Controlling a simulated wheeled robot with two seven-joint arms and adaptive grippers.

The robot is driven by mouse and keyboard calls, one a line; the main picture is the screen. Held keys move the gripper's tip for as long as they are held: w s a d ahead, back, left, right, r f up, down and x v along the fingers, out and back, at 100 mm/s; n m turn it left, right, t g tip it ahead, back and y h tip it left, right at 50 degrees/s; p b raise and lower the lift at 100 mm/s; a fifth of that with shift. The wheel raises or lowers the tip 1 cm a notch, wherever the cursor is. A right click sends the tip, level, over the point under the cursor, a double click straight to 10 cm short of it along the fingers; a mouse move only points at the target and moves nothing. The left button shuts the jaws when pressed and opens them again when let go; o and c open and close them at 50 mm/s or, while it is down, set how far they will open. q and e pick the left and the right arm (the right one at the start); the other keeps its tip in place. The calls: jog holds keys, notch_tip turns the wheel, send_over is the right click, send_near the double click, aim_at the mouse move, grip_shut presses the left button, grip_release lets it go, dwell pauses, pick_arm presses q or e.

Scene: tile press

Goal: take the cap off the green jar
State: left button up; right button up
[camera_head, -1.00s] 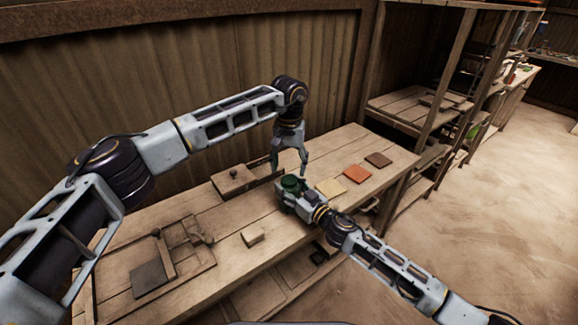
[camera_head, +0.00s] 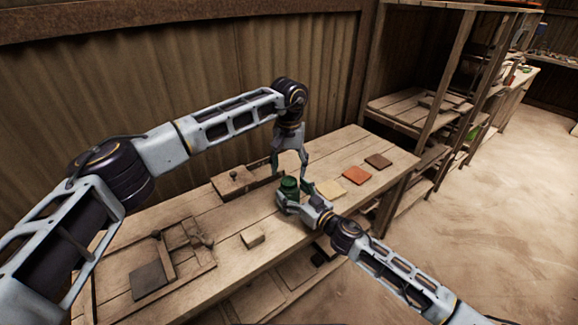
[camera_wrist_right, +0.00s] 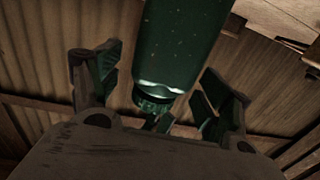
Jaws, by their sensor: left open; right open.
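The green jar (camera_head: 289,188) stands upright on the wooden workbench (camera_head: 225,222). In the right wrist view the jar (camera_wrist_right: 180,45) appears upside down, with a darker, narrower ribbed cap (camera_wrist_right: 153,104) at its lower end in the picture. The cap looks seated on the jar. My left gripper (camera_head: 290,170) points down, open, just above and around the jar's top. Whether its fingers touch the cap cannot be told.
Yellow, orange and brown tiles (camera_head: 357,175) lie to the right of the jar. A wooden box with a knobbed lid (camera_head: 232,182) is behind left. A small block (camera_head: 252,237) and a wooden press frame (camera_head: 175,262) lie on the left. Shelves (camera_head: 420,110) stand at the back right.

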jog(key=v, duration=1)
dwell(0.4)
dwell(0.5)
